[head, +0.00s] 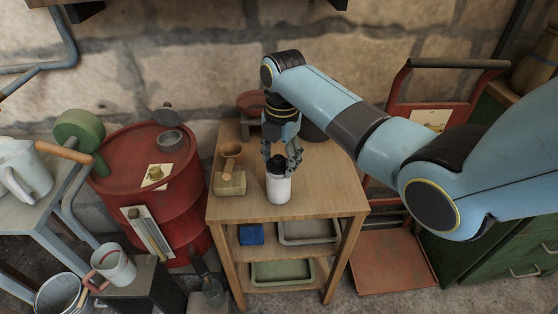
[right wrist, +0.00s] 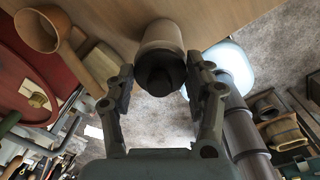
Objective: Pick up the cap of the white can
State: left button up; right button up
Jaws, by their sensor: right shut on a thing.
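The white can (head: 278,190) stands upright near the front edge of the wooden table (head: 325,190). Its dark cap (head: 279,163) is at the can's top, between the fingers of my right gripper (head: 281,168), which points down from above. In the right wrist view the cap (right wrist: 161,75) is between the two fingertips of the gripper (right wrist: 161,80), with the pale can (right wrist: 161,37) directly beyond it. The gripper is shut on the cap. I cannot tell whether the cap is apart from the can. My left gripper is not in view.
Behind the gripper are a reddish pan (head: 252,99) and a dark round thing (head: 313,130). A red drum (head: 135,165) stands left of the table. The tabletop's right side is clear.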

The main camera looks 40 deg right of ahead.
notch_tip(320, 180, up, 4)
jog(key=shift+f, duration=0.2)
jog(key=s+d+r, duration=0.3)
jog(key=d+r, duration=0.4)
jog(key=d, duration=0.4)
jog(key=s+f+b, duration=0.6)
jog(key=s+f, duration=0.1)
jog(key=f, duration=0.2)
jog(key=b, duration=0.2)
send_over(297, 182)
jog(key=f, duration=0.7)
jog(key=shift+s+f, duration=0.1)
jog(key=shift+s, duration=0.1)
jog(key=shift+w+f, duration=0.15)
jog(key=shift+f, duration=1.9)
jog(key=shift+b, duration=0.3)
